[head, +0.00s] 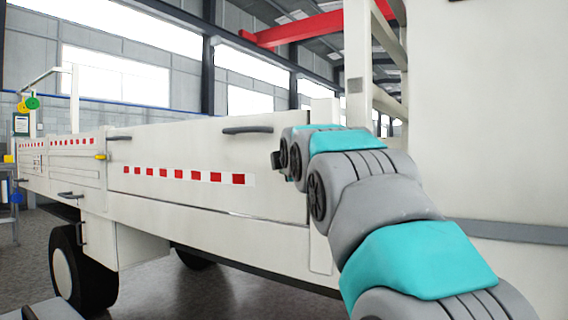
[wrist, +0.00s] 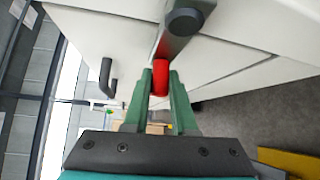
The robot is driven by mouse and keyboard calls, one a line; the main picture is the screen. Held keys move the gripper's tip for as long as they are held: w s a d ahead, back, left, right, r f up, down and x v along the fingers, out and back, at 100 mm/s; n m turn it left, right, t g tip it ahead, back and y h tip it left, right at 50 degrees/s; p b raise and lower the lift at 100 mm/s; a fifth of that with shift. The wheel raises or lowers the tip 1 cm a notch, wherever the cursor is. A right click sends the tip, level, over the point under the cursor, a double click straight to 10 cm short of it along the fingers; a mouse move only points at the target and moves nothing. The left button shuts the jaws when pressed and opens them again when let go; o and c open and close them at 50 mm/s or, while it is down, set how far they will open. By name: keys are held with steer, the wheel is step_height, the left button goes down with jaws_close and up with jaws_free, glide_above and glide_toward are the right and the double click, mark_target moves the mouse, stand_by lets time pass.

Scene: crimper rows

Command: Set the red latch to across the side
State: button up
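The red latch (wrist: 161,76) shows in the wrist view as a short red bar below a grey metal mount (wrist: 180,28) with a dark round end. It lies between the two green fingers of my gripper (wrist: 161,84), which stand close against its sides with no clear gap. My gripper looks shut on it. In the head view the latch and fingertips are hidden behind my arm, which reaches to the right end of the white truck side panel (head: 205,150).
A dark handle (wrist: 107,77) sticks out left of my gripper in the wrist view. The head view shows another dark handle (head: 247,130) on the panel's top edge, a yellow latch (head: 101,157) farther left, and a large white body (head: 490,120) at right.

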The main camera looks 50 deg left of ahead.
steer(key=o, duration=0.5)
steer(key=shift+f, duration=0.15)
steer(key=shift+c, duration=0.2)
steer(key=shift+s+d, duration=0.1)
steer(key=shift+s+d+r, duration=0.2)
steer(key=shift+s+d, duration=0.05)
steer(key=shift+d, duration=0.15)
steer(key=b+v, duration=0.1)
steer(key=v, duration=0.5)
steer(key=shift+s+d, duration=0.15)
steer(key=shift+d, duration=0.1)
steer(key=shift+f, duration=0.15)
